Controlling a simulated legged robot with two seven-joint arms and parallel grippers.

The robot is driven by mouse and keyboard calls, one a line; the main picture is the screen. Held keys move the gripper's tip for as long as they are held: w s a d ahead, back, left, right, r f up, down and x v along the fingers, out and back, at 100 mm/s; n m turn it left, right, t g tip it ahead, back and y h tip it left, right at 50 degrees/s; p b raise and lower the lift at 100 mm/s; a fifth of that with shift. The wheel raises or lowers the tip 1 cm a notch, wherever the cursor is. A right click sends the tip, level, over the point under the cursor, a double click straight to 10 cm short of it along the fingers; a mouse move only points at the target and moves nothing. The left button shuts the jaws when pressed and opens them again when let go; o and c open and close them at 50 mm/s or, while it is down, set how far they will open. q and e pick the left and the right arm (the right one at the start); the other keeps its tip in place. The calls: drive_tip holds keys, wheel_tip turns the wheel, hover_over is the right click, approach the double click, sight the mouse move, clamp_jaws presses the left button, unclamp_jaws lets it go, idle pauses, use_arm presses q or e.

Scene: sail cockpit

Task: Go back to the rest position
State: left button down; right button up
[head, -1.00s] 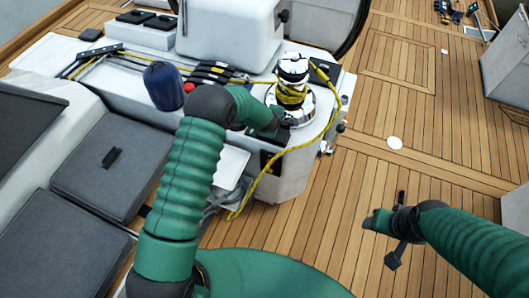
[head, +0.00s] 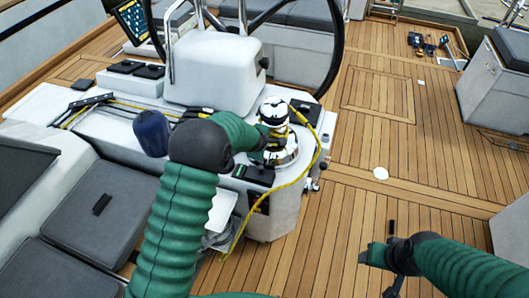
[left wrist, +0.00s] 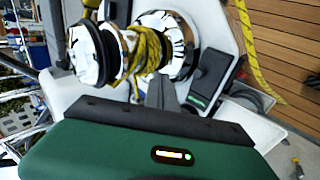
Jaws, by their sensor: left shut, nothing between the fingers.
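The chrome winch (head: 273,108) stands on the white console with yellow rope (head: 290,184) around its drum and a tail hanging down the side. In the left wrist view the winch (left wrist: 90,52) and its wrapped yellow rope (left wrist: 145,48) are just beyond my fingers. My left gripper (head: 268,142) is in front of the winch and hides part of the drum. In the left wrist view its fingers (left wrist: 160,92) are together, with nothing between them. My right gripper (head: 378,256) is over the deck at lower right; its finger opening is unclear.
A blue-covered winch (head: 151,133) is left of my left forearm. The steering wheel (head: 338,50) and white pedestal (head: 215,65) rise behind. Grey cushions (head: 100,208) lie at left.

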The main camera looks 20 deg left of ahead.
use_arm(q)
drive_tip(key=s+r+m+g, duration=0.2)
drive_tip(key=s+m, duration=0.7)
drive_tip(key=s, duration=0.8)
drive_tip(key=s+r+m+g, duration=0.3)
drive_tip(key=s+m, duration=0.5)
drive_tip(key=s, duration=0.9)
drive_tip(key=shift+a+r+m, duration=0.25)
drive_tip(key=shift+r+m, duration=0.15)
drive_tip(key=shift+r, duration=0.45)
drive_tip(key=shift+a, duration=0.15)
